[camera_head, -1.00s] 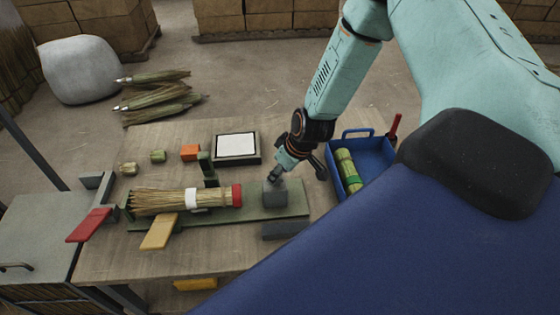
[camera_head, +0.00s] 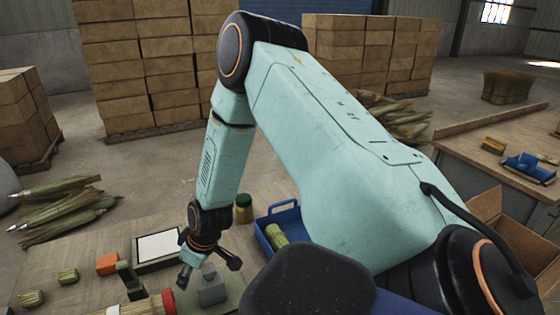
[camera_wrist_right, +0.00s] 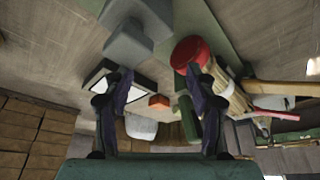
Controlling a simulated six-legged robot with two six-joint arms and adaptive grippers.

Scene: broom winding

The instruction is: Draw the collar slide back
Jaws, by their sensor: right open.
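The collar slide, which I take to be the grey block (camera_head: 211,288), sits on the green bed (camera_head: 232,284) beside the red-ended broom bundle (camera_head: 166,300). My right gripper (camera_head: 210,272) is open and empty, above and near the grey block. In the right wrist view, the open fingers (camera_wrist_right: 160,92) stand apart, with the grey block (camera_wrist_right: 128,42) beyond the left finger and the red end (camera_wrist_right: 190,52) beyond the right one. The bundle's straw (camera_wrist_right: 232,92) is partly hidden by the right finger. My left gripper is out of view.
A green upright (camera_head: 128,278) stands beside the bundle. A white-topped dark box (camera_head: 158,246) and an orange block (camera_head: 107,264) lie behind. A blue tray (camera_head: 284,216) holds a green-wrapped bundle. A dark green-and-yellow jar (camera_head: 243,208) stands behind my gripper.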

